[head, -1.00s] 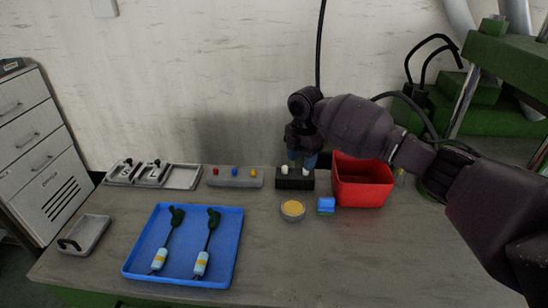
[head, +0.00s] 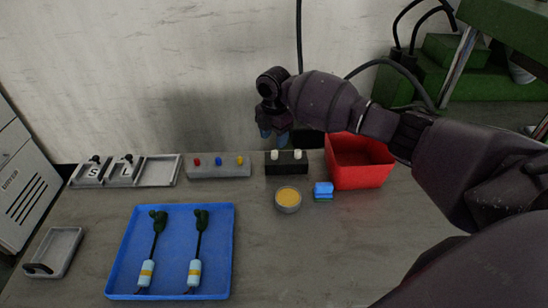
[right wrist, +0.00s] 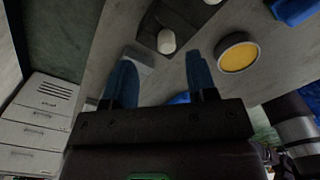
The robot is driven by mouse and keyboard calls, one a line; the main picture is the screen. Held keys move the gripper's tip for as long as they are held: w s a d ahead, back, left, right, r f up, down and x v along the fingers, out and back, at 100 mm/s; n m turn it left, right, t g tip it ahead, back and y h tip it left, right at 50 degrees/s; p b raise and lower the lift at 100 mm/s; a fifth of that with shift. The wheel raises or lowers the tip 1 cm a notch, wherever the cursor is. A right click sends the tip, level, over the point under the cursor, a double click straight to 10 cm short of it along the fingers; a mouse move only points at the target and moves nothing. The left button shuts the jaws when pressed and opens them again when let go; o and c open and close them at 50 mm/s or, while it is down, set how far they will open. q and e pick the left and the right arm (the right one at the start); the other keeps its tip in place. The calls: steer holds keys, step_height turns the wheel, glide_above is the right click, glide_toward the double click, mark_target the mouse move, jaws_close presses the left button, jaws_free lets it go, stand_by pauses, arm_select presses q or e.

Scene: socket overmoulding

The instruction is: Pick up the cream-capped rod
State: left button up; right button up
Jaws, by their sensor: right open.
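A black block (head: 286,166) stands near the wall and holds two pale-capped rods, a left one (head: 274,155) and a right one (head: 297,154). I cannot tell which cap is cream rather than white. My right gripper (head: 273,138) is open and empty, above and close to the left rod. In the right wrist view, the blue fingers of the right gripper (right wrist: 161,80) are apart, and one pale cap (right wrist: 166,42) shows beyond them on the black block (right wrist: 157,18). My left gripper is not in view.
A red bin (head: 359,180) stands right of the block. In front are a round tin with yellow contents (head: 288,200) and a blue-and-green sponge (head: 323,191). A grey block with coloured caps (head: 218,170) is to the left. A blue tray (head: 172,286) holds two cabled parts.

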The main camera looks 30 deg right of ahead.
mark_target(275, 151)
steer(key=shift+s+a+f, duration=0.1)
steer(key=shift+s+f, duration=0.15)
steer(key=shift+f, duration=1.1)
steer(key=shift+s+a+f, duration=0.1)
steer(key=shift+s+f, duration=0.1)
steer(key=shift+f, duration=1.15)
steer(key=shift+r, duration=0.1)
jaws_close()
